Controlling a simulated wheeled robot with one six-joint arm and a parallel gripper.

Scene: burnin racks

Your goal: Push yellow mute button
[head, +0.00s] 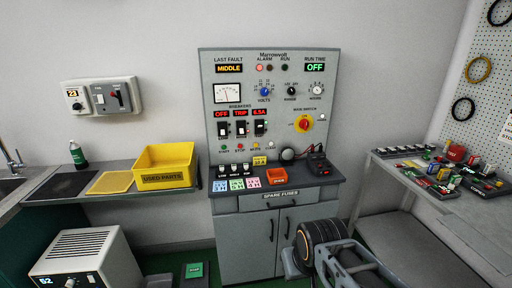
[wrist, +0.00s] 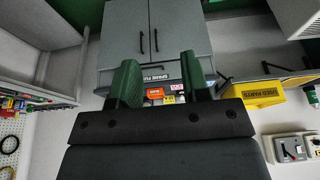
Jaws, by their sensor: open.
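The grey control panel (head: 275,75) stands upright on the cabinet in the head view, with an alarm lamp (head: 259,68) glowing red. A row of small round buttons runs below its breakers; one of them looks yellow (head: 254,147), but its label is too small to read. My gripper (wrist: 160,85) is open and empty in the wrist view, its two green fingers apart in front of the cabinet. That view is upside down, and the yellow button cannot be made out there. The fingers are well away from the panel.
The cabinet top (head: 328,181) holds coloured cards, an orange box (head: 277,177) and a black device (head: 319,164). A yellow used parts bin (head: 165,167) sits on the left shelf. A cluttered table (head: 473,204) stands at right. A grey box unit (head: 85,258) is at lower left.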

